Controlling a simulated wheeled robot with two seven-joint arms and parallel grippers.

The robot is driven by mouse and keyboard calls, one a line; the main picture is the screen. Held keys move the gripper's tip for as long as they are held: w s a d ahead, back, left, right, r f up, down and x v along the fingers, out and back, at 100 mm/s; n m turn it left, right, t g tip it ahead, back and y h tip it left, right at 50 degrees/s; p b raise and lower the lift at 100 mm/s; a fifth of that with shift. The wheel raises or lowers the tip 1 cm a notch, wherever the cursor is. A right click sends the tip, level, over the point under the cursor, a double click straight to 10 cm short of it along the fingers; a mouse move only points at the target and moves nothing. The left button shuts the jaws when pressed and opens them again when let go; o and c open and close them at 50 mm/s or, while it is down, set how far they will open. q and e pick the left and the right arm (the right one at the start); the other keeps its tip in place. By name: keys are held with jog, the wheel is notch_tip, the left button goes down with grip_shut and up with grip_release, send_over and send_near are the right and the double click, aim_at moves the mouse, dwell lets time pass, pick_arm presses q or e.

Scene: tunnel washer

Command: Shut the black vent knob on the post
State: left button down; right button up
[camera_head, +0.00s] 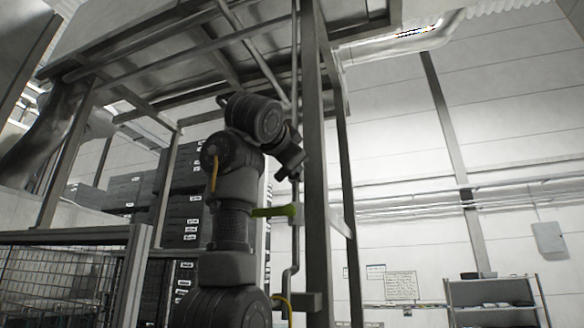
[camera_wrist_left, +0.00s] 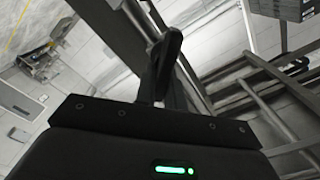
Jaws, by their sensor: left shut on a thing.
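My left arm rises through the middle of the head view. Its gripper (camera_head: 292,174) is up against the thin grey pipe beside the tall grey post (camera_head: 316,160). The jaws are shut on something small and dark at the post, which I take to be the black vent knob. My right gripper is not in view.
A yellow-green lever (camera_head: 275,211) sticks out from the pipe, below the gripper. Dark stacked crates (camera_head: 183,218) and a mesh fence (camera_head: 58,275) stand to the left. Metal beams (camera_head: 185,50) cross overhead. A shelf (camera_head: 490,291) stands by the wall at right.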

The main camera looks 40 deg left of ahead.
pick_arm(q)
jog(key=m+b, duration=0.1)
jog(key=m, duration=0.1)
jog(key=f+m, duration=0.1)
jog(key=m, duration=0.2)
jog(key=shift+w+d+f+b, duration=0.15)
jog(key=shift+b, duration=0.2)
jog(key=shift+f+m+b, duration=0.2)
jog(key=shift+m+b, duration=0.1)
jog(key=shift+m, duration=1.3)
jog(key=shift+w, duration=0.1)
jog(key=c, duration=1.5)
grip_release()
jog(key=shift+s+d+r, duration=0.1)
jog(key=shift+s+r, duration=0.05)
jog(key=shift+s, duration=0.05)
jog(key=b+v, duration=0.5)
jog(key=v, duration=0.5)
jog(key=shift+s+d, duration=0.15)
jog(key=shift+s, duration=0.2)
